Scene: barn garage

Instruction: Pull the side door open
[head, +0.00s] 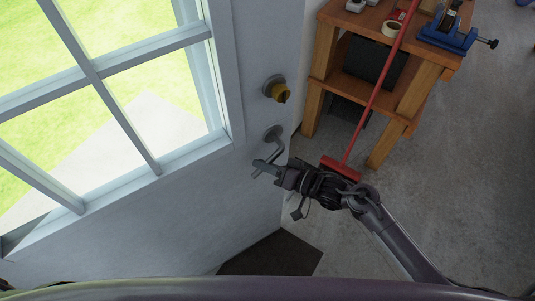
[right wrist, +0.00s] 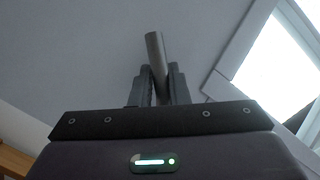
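The side door (head: 215,185) is a pale grey door with a paned window and fills the left of the head view. Its metal lever handle (head: 277,148) sticks out near the door's right edge, below a yellow-brown lock knob (head: 277,90). My right gripper (head: 268,168) is at the free end of the lever. In the right wrist view, the handle bar (right wrist: 156,52) runs between the two fingers (right wrist: 160,85), which close on both its sides. Whether the door is fully closed or slightly ajar is hard to tell. My left gripper is not in view.
A wooden workbench (head: 323,58) stands to the right, with a blue vise (head: 447,38) and a roll of tape (head: 391,29) on it. A red broom (head: 341,168) leans against it, near my right arm. A dark mat (head: 270,257) lies by the door. Concrete floor is open at right.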

